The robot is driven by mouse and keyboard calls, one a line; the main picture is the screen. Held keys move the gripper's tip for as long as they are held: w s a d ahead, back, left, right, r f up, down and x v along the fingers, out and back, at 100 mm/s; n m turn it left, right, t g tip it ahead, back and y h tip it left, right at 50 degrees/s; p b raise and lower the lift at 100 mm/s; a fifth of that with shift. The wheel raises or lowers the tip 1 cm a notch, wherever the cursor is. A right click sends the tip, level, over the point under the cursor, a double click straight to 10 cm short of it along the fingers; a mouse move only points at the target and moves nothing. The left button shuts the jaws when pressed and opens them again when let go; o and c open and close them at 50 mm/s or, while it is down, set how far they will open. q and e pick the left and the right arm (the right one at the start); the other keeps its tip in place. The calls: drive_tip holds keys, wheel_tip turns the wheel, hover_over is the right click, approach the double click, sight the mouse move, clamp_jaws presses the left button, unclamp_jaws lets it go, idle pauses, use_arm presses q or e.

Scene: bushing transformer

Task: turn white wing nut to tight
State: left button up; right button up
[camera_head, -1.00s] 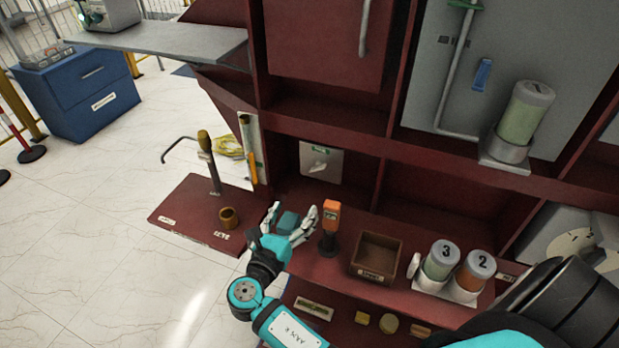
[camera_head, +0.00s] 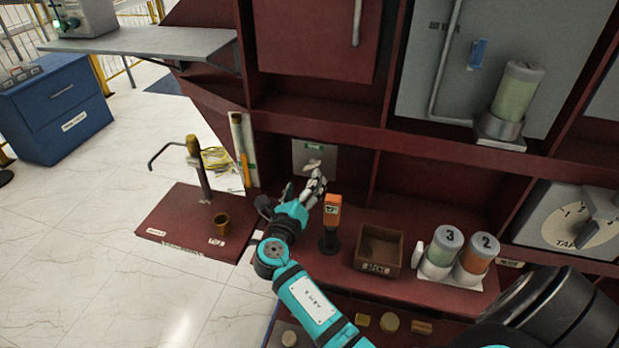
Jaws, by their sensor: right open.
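The white wing nut (camera_head: 313,163) is a small pale piece on a grey plate (camera_head: 329,158) at the back of a shelf bay in the dark red cabinet. A green label sits above it. My right gripper (camera_head: 304,184) is just below and in front of the plate, its fingers pointing up toward the wing nut. It is open, with nothing visible between the fingers. The fingertips appear close to the plate's lower edge, but I cannot tell the gap in depth. My left gripper is not in view.
An orange-headed tool (camera_head: 332,210) stands upright just right of my right gripper.

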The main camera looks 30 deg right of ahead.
sight(312, 165)
drive_tip(key=b+x, duration=0.2)
drive_tip(key=x, duration=0.3)
drive_tip(key=shift+w+d, duration=0.2)
drive_tip(key=shift+d, duration=0.1)
